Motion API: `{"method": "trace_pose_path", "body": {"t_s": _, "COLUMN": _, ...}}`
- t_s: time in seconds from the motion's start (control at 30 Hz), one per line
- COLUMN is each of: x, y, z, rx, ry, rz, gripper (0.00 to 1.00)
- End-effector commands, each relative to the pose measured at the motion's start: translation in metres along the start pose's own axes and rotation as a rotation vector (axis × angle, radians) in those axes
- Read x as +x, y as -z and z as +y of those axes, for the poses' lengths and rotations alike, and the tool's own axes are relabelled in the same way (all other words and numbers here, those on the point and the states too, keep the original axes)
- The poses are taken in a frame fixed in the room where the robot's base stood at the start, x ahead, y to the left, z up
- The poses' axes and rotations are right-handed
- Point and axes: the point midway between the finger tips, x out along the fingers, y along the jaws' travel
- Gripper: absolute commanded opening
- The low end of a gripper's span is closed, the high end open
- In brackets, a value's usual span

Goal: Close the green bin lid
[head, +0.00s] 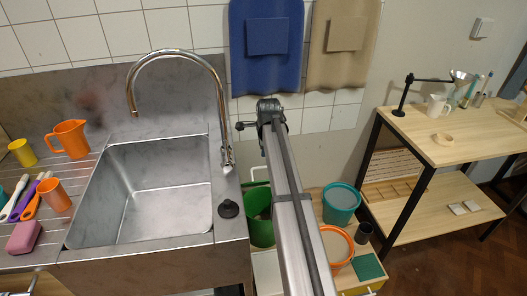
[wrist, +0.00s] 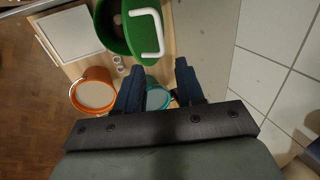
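The green bin (head: 259,228) stands on the low wooden surface right of the sink, partly hidden by my arm in the head view. In the wrist view the green bin (wrist: 104,22) is at the top, with its round opening showing a brownish inside. A white U-shaped handle (wrist: 160,32) reaches across its right side; the handle also shows above the bin in the head view (head: 258,170). The fingers are not distinguishable in the head view.
A teal bucket (head: 341,203) and an orange-rimmed bucket (head: 338,246) stand beside the bin, with a dark cup (head: 364,232) and green square (head: 369,267) close by. The metal sink (head: 150,241) is left; a wooden table (head: 440,150) is right. Tiled wall lies behind.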

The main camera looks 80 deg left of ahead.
Motion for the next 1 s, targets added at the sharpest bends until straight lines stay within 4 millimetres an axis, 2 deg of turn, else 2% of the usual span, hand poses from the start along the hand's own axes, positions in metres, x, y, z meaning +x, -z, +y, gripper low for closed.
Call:
{"method": "trace_pose_path", "body": {"t_s": 0.33, "x": -0.003, "y": 0.0, "z": 0.0, "rx": 0.0, "ry": 0.0, "rz": 0.0, "gripper": 0.38}}
{"method": "trace_pose_path", "body": {"t_s": 0.47, "x": -0.004, "y": -0.003, "z": -0.003, "rx": -0.003, "ry": 0.001, "rz": -0.001, "gripper": 0.26}}
{"method": "trace_pose_path", "body": {"t_s": 0.57, "x": -0.003, "y": -0.005, "z": -0.017, "rx": -0.006, "ry": 0.004, "rz": -0.002, "gripper": 0.16}}
{"method": "trace_pose_path", "body": {"t_s": 0.73, "x": 0.003, "y": -0.006, "z": -0.054, "rx": -0.01, "ry": -0.005, "rz": -0.001, "gripper": 0.0}}
{"method": "trace_pose_path", "body": {"t_s": 0.83, "x": 0.005, "y": -0.006, "z": -0.07, "rx": -0.076, "ry": -0.029, "rz": -0.001, "gripper": 0.0}}
{"method": "trace_pose_path", "body": {"t_s": 1.0, "x": 0.007, "y": -0.005, "z": -0.079, "rx": -0.236, "ry": -0.064, "rz": -0.007, "gripper": 0.0}}
